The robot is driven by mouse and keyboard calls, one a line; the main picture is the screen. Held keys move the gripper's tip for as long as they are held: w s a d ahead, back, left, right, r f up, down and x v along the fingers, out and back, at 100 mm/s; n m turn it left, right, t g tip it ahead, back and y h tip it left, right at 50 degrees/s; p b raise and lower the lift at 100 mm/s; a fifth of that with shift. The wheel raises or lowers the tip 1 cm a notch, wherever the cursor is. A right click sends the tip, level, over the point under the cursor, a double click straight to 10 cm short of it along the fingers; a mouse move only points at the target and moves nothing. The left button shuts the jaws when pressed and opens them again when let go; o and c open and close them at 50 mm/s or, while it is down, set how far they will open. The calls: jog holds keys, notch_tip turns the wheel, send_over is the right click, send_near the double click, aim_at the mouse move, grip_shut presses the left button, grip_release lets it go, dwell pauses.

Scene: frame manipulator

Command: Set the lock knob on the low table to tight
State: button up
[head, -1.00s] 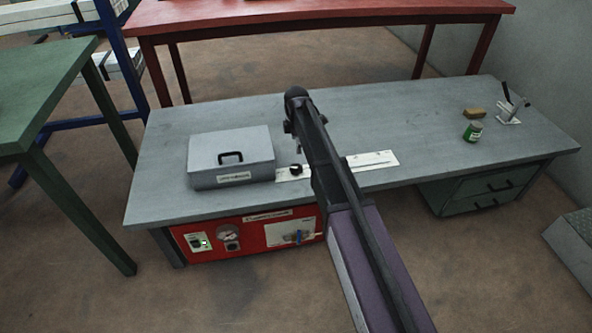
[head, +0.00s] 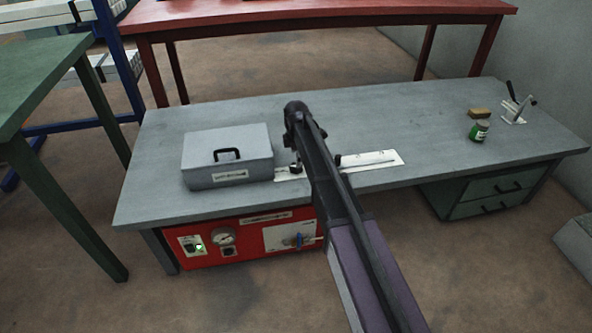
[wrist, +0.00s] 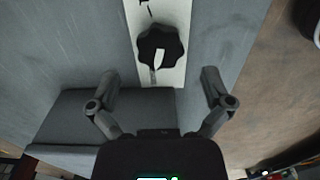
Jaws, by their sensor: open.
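The lock knob (wrist: 160,46) is black and lobed, with a pale mark on it, and sits on a white plate (wrist: 178,14) in the wrist view. The head view shows the plate (head: 378,158) on the grey low table (head: 430,115), with my arm crossing in front of it. My gripper (wrist: 158,82) is open and empty, its two fingers spread wide. The knob lies ahead of the fingers and between their lines in the wrist view, and neither finger touches it in the picture. My arm hides most of the gripper in the head view.
A grey lidded box (head: 228,158) with a black handle stands close left of the plate. A green jar (head: 479,130), a tan block (head: 479,113) and a lever fixture (head: 516,108) stand at the right. A red panel (head: 240,238) is under the table's front.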

jog(key=shift+f+b, duration=1.45)
jog(key=shift+f, duration=0.3)
jog(key=c, duration=1.1)
